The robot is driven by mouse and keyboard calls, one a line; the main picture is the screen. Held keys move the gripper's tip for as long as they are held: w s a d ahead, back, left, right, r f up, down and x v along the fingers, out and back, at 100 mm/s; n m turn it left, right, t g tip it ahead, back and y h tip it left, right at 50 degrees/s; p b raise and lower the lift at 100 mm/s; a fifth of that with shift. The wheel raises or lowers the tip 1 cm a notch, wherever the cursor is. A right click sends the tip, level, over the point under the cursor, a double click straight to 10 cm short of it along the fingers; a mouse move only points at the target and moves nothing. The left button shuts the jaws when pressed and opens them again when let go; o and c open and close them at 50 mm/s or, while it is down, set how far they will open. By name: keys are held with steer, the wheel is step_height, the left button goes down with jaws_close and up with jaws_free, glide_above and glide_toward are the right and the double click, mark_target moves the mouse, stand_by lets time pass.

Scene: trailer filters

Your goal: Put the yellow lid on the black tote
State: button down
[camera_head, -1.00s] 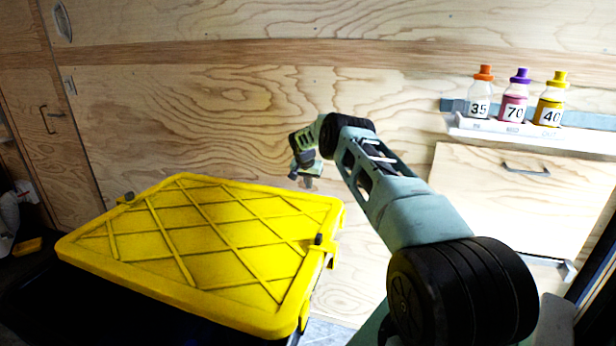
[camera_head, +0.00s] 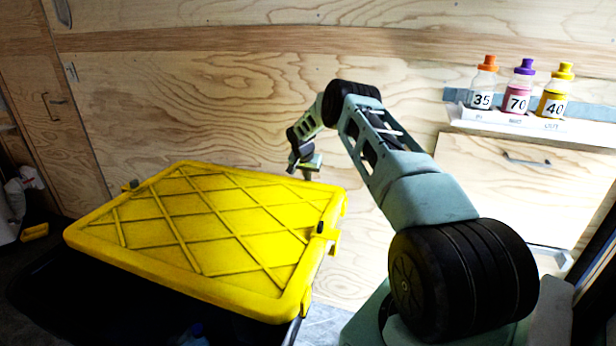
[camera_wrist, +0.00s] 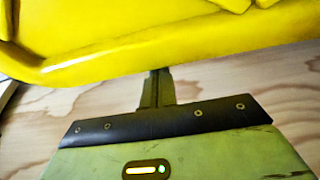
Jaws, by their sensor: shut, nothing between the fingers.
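The yellow lid (camera_head: 205,225), ribbed in a diamond pattern, lies over the far part of the black tote (camera_head: 70,295). Its near edge does not cover the tote's dark near side, where an opening shows. Dark latches sit at its far-left corner and right side. My gripper (camera_head: 308,172) is beyond the lid's far-right edge, in front of the plywood wall. In the wrist view the gripper (camera_wrist: 156,85) is shut and empty, its fingertips just at the lid's yellow edge (camera_wrist: 170,45). I cannot tell whether they touch it.
A plywood wall (camera_head: 230,110) stands close behind the lid and gripper. At the right, a white shelf (camera_head: 500,125) holds bottles labelled 35 (camera_head: 482,98), 70 (camera_head: 517,100) and 40 (camera_head: 552,103). A small blue item (camera_head: 197,332) shows in the dark opening below the lid.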

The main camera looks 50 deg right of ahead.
mark_target(293, 202)
steer(key=shift+a, duration=0.1)
steer(key=shift+a, duration=0.3)
steer(key=s+a, duration=0.2)
steer(key=a, duration=0.2)
steer(key=s+a+b, duration=0.1)
steer(key=s+a, duration=0.1)
steer(key=a, duration=0.3)
steer(key=s+a+b, duration=0.1)
steer(key=s+a, duration=0.1)
steer(key=a, duration=0.2)
steer(key=shift+s+a+f, duration=0.1)
steer(key=shift+s+a, duration=0.05)
steer(key=shift+a, duration=0.15)
steer(key=shift+s+a, duration=0.1)
steer(key=shift+a, duration=0.05)
